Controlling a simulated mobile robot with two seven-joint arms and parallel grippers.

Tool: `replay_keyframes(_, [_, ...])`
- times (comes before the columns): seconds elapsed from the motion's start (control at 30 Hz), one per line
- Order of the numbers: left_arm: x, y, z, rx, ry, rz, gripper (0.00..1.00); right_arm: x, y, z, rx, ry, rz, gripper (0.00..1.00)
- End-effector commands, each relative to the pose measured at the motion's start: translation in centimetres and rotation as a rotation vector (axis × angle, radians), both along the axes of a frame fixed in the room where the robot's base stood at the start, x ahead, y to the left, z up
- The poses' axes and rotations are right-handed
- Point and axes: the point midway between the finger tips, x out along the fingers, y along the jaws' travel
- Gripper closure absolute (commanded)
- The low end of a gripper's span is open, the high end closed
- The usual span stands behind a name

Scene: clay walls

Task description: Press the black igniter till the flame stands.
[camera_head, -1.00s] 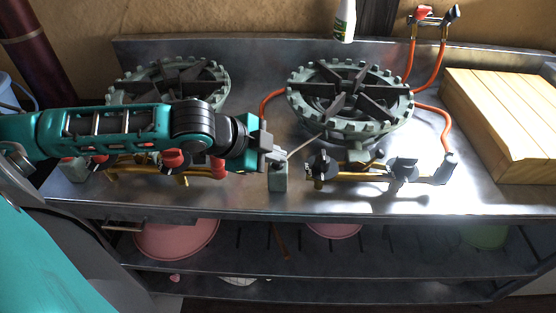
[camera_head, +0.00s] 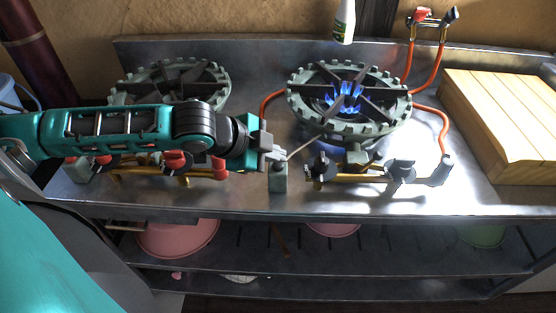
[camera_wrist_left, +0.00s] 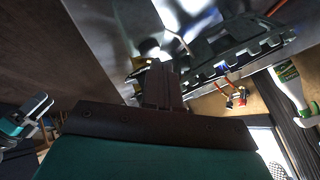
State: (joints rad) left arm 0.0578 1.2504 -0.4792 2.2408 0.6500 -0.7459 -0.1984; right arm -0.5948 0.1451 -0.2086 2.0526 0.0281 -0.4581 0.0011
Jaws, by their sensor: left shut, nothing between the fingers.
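The igniter (camera_head: 278,180) is a small grey-green block at the stove's front edge, with a thin rod running from its top toward the right burner. Its black button is mostly hidden by my fingers. My left gripper (camera_head: 275,157) is shut and empty, its fingertips at the top of the igniter. Its dark fingers also show in the left wrist view (camera_wrist_left: 161,85). The right burner (camera_head: 349,100) has a blue flame (camera_head: 345,97) standing in its middle. I do not see my right gripper in the head view.
A left burner (camera_head: 165,78) stands partly behind my arm. Valves on a brass pipe (camera_head: 360,177) lie right of the igniter. Orange hoses (camera_head: 444,122) run around the right burner. A wooden board (camera_head: 505,120) lies at right and a white bottle (camera_head: 344,20) is at the back.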

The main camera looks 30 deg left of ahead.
Motion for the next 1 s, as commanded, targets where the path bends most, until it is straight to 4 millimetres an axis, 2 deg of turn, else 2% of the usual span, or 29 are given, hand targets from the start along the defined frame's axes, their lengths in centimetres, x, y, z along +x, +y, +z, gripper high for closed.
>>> replay_keyframes(0.3, [0.0,0.0,0.0,0.0,0.0,0.0,1.0,-0.1,-0.5,-0.5,-0.011,-0.006,-0.005,0.42])
replay_keyframes(0.4, [0.0,0.0,1.7,0.0,-0.002,-0.001,1.0,-0.7,-1.3,-0.1,-0.027,0.008,-0.017,0.42])
replay_keyframes(0.67, [0.0,0.0,4.3,0.0,-0.001,-0.001,1.0,-1.4,-2.7,1.2,-0.055,0.006,-0.032,0.42])
replay_keyframes(0.8, [0.0,0.0,5.6,0.001,0.0,-0.001,1.0,-1.5,-2.9,2.4,-0.058,0.008,-0.036,0.42])
replay_keyframes(1.0, [0.0,0.0,6.1,0.0,0.0,0.0,1.0,-1.4,-2.9,3.2,-0.055,0.002,-0.036,0.42])
